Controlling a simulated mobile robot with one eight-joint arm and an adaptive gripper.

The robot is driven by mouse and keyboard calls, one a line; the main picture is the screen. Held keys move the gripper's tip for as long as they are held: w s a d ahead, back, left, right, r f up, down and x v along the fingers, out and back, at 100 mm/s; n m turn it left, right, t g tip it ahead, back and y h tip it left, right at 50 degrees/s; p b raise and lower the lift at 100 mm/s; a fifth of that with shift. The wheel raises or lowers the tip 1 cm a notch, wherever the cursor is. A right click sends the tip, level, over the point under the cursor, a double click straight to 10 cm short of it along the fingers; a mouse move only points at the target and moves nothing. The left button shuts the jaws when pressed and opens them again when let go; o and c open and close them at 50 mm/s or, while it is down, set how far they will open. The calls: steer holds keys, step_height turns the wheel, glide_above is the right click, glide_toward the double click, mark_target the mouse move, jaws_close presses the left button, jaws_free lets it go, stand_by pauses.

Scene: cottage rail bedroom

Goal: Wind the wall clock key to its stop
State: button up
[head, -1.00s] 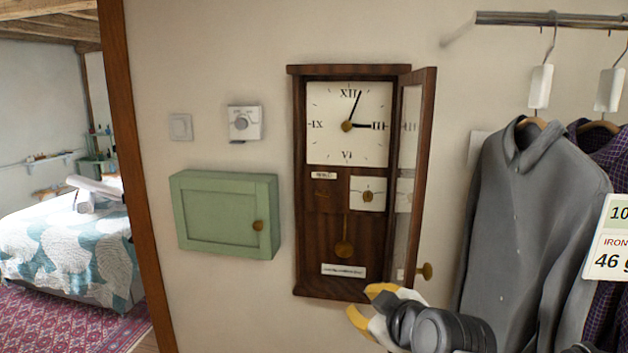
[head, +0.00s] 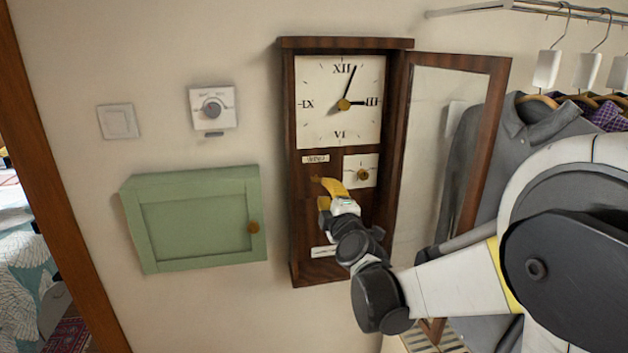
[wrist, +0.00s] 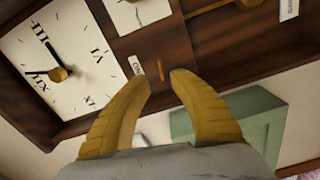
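The wall clock (head: 396,150) is a dark wooden case with its glass door (head: 438,140) swung open to the right. A small brass key (wrist: 161,72) is on the clock's back panel next to a small label (wrist: 137,66). A square white plate with a brass centre (head: 362,175) sits right of the label, below the dial (head: 318,120). My gripper (wrist: 161,78) is open, its yellow fingertips either side of the key in the wrist view. I cannot tell whether they touch it. In the head view my gripper (head: 328,192) covers part of the lower case and the pendulum.
A green wall cabinet (head: 195,220) hangs left of the clock, under a thermostat-like dial (head: 212,107) and a switch (head: 119,121). Shirts (head: 545,112) hang on a rail at right, behind the open door. My arm passes in front of the door's lower part.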

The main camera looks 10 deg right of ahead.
mark_target(318, 179)
steer(key=w, duration=0.7)
steer(key=shift+w+a, duration=0.15)
steer(key=shift+w, duration=0.25)
jaws_close()
